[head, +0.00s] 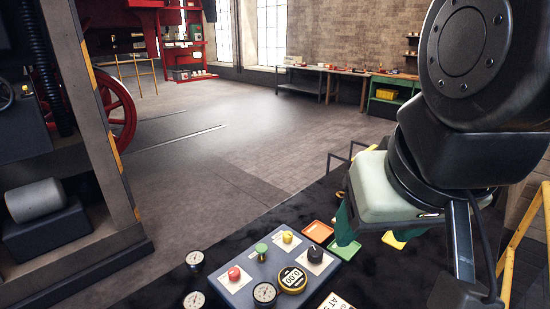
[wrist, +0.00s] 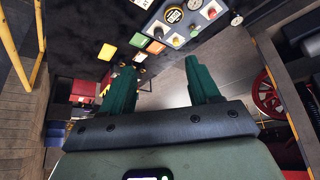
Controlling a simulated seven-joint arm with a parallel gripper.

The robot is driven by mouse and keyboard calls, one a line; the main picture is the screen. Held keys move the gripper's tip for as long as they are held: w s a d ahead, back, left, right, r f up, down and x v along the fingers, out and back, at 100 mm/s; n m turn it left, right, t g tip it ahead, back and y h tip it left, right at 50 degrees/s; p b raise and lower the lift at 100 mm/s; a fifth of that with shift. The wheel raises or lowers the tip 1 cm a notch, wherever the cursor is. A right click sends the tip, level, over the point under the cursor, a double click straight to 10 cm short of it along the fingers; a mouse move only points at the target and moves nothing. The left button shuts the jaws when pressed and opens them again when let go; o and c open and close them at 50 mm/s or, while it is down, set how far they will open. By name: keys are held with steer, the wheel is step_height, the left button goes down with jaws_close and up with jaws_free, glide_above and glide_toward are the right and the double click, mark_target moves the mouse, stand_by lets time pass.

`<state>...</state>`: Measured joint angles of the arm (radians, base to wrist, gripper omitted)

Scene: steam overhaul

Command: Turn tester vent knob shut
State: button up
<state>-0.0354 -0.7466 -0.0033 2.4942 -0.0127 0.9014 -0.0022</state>
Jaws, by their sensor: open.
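The tester is a blue-grey panel (head: 240,292) on the dark bench top, with red (head: 235,273), green (head: 261,248), yellow (head: 288,237) and black (head: 315,253) controls. A round yellow-rimmed digital display (head: 292,279) reads 0.00. I cannot read which control is labelled vent. My gripper (head: 347,228) is just right of the panel and above the bench, partly hidden by its own pale body. In the wrist view my gripper (wrist: 158,68) is open, with two green fingers apart and nothing between them. The black knob (wrist: 158,33) shows beyond the fingertips there, with the panel at the top.
Dial gauges (head: 264,293) (head: 195,259) sit on and beside the panel. An orange tray (head: 317,229), a green tray (head: 345,250) and a yellow tray (head: 394,240) lie near my gripper. A yellow rail (head: 522,235) stands at right. The floor beyond is clear.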

steer(key=w+a+r+n+g, duration=0.1)
steer(key=w+r+n, duration=0.1)
steer(key=w, duration=1)
steer(key=n+g, duration=0.5)
steer(key=n, duration=0.3)
glide_above(287, 234)
step_height(287, 234, down, 31)
step_height(287, 234, down, 11)
steer(key=shift+d+r, duration=0.1)
steer(key=c, duration=1)
steer(key=shift+c, duration=0.2)
